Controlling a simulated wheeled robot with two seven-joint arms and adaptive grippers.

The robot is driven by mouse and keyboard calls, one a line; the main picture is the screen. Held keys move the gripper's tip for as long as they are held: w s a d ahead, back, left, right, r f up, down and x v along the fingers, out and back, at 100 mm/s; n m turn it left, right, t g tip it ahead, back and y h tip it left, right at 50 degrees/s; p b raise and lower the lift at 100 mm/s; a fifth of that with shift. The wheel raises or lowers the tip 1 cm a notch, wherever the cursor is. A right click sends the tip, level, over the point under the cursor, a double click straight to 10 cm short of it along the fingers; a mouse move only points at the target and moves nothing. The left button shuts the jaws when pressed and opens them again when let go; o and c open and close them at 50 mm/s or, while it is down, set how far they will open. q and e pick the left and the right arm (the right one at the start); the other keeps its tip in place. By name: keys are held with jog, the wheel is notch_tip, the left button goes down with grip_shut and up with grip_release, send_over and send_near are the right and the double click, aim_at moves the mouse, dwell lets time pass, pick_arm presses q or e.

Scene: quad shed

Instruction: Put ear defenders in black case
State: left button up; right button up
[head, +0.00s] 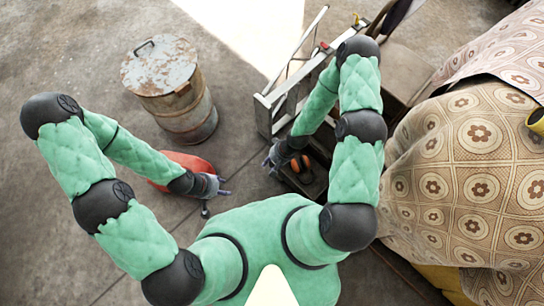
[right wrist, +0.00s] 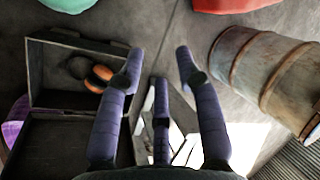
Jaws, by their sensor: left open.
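The open black case (head: 314,186) lies on the floor beside my right gripper; in the right wrist view its wall (right wrist: 36,72) and open interior fill the left side. The ear defenders (head: 305,170), with orange cups, appear inside the case; in the right wrist view an orange cup (right wrist: 99,78) shows by the case wall, partly behind a finger. My right gripper (right wrist: 157,58) is open, its fingers wide apart with nothing between them; in the head view it is just left of the case (head: 271,162). My left gripper (head: 218,192) is open and empty, further left.
A rusty drum (head: 178,100) stands at upper left. A red object (head: 182,166) sits behind my left gripper. A metal ladder-like frame (head: 268,112) stands behind the case. A patterned cloth (head: 470,190) covers a large shape at right. Floor at far left is clear.

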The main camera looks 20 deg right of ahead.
jog(key=s+a+r+m, duration=0.1)
jog(key=s+r, duration=0.5)
jog(key=r, duration=0.2)
jog(key=shift+s+a+h, duration=0.35)
jog(key=shift+s+h, duration=0.05)
jog(key=shift+r, duration=0.1)
jog(key=shift+a, duration=0.1)
